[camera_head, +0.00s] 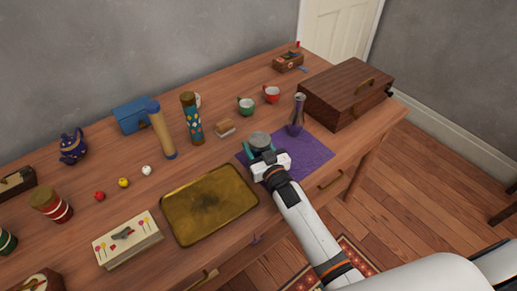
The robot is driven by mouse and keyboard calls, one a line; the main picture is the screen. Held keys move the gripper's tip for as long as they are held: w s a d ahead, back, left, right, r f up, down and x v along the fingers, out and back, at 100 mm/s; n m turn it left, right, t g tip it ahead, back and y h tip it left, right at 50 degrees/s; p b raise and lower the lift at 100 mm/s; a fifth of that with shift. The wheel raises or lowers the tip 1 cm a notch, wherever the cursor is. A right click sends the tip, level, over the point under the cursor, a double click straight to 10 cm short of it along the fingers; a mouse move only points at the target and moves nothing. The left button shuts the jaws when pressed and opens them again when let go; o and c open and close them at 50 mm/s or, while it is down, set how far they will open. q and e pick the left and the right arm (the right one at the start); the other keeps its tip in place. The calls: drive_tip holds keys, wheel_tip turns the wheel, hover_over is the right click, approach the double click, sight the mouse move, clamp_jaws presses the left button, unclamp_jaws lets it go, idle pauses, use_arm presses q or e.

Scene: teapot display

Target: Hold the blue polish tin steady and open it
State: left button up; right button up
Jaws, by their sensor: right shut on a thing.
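The polish tin (260,139) is a small round thing with a grey top. It stands at the left back part of the purple cloth on the table. My right gripper (262,153) reaches it from the front and is shut on it. The gripper hides the tin's lower front, so its blue side hardly shows. The grey top looks in place on it. My left gripper is not in view.
A purple vase (297,116) stands close to the right of the tin. A brass tray (209,204) lies to its front left. Green (246,106) and red (271,94) cups stand behind. A wooden box (346,91) fills the right end of the table (206,163).

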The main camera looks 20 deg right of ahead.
wheel_tip(320, 180, up, 10)
drive_tip(key=shift+r+p, duration=0.1)
drive_tip(key=shift+p, duration=0.4)
drive_tip(key=o, duration=0.5)
drive_tip(key=c, duration=0.8)
drive_tip(key=s, duration=0.7)
drive_tip(key=s+d+r+m+h, duration=0.1)
drive_tip(key=s, duration=0.6)
drive_tip(key=s+r+h, duration=0.1)
drive_tip(key=s, duration=0.6)
drive_tip(key=shift+s+d+r+p, duration=0.2)
drive_tip(key=shift+s+d+p, duration=0.15)
drive_tip(key=shift+d, duration=0.05)
drive_tip(key=shift+c, duration=0.2)
drive_tip(key=shift+a, duration=0.1)
